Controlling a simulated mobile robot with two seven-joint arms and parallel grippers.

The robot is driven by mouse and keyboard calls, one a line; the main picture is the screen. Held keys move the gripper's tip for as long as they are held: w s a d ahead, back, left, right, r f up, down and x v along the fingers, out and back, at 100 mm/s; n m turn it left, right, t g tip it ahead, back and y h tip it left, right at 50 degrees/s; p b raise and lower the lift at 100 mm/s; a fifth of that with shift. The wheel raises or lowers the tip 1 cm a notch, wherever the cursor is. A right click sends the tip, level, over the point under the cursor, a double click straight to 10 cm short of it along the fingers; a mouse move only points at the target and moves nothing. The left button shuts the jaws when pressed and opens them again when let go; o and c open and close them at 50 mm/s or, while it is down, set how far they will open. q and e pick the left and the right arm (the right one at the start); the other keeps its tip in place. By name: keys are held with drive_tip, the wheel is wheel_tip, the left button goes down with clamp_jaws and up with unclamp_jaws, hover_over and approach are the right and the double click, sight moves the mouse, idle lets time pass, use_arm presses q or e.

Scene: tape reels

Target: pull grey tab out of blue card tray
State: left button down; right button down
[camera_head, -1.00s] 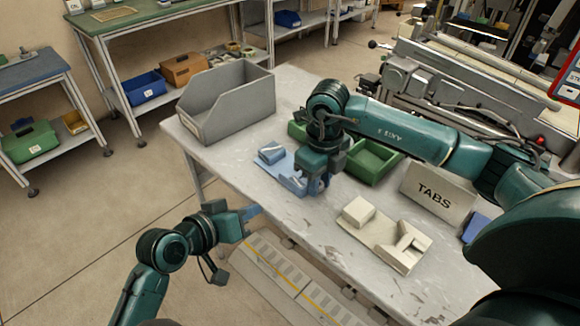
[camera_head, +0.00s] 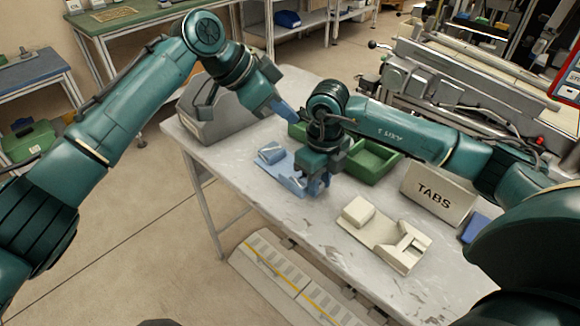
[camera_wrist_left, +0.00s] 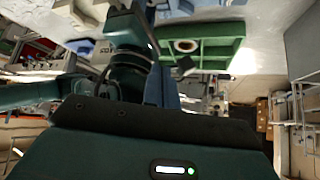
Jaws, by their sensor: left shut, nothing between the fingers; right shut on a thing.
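The blue card tray (camera_head: 278,168) lies on the table, with a raised block at its far left end. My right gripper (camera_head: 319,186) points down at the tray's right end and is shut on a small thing. This is probably the grey tab, but the fingers hide it. My left gripper (camera_head: 287,112) is shut and empty, in the air behind the tray, beside my right wrist. In the left wrist view its blue fingers (camera_wrist_left: 167,88) show close to my right arm.
Green bins (camera_head: 372,164) stand behind the right gripper; a white ring (camera_wrist_left: 187,45) shows in the left wrist view. A grey bin (camera_head: 205,122) is at the left, a TABS box (camera_head: 437,194) at the right. A cream fixture (camera_head: 385,235) sits near the front edge.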

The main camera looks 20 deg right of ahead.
use_arm(q)
approach(290, 176)
drive_tip(key=d+f, duration=0.2)
drive_tip(key=d, duration=0.1)
drive_tip(key=d+f, duration=0.1)
drive_tip(key=d, duration=0.1)
drive_tip(key=shift+s+d, duration=0.25)
drive_tip(key=shift+s, duration=0.1)
drive_tip(key=shift+f, duration=1.1)
idle(1.7)
drive_tip(key=shift+a+f, duration=0.1)
use_arm(e)
drive_tip(key=shift+r, duration=0.35)
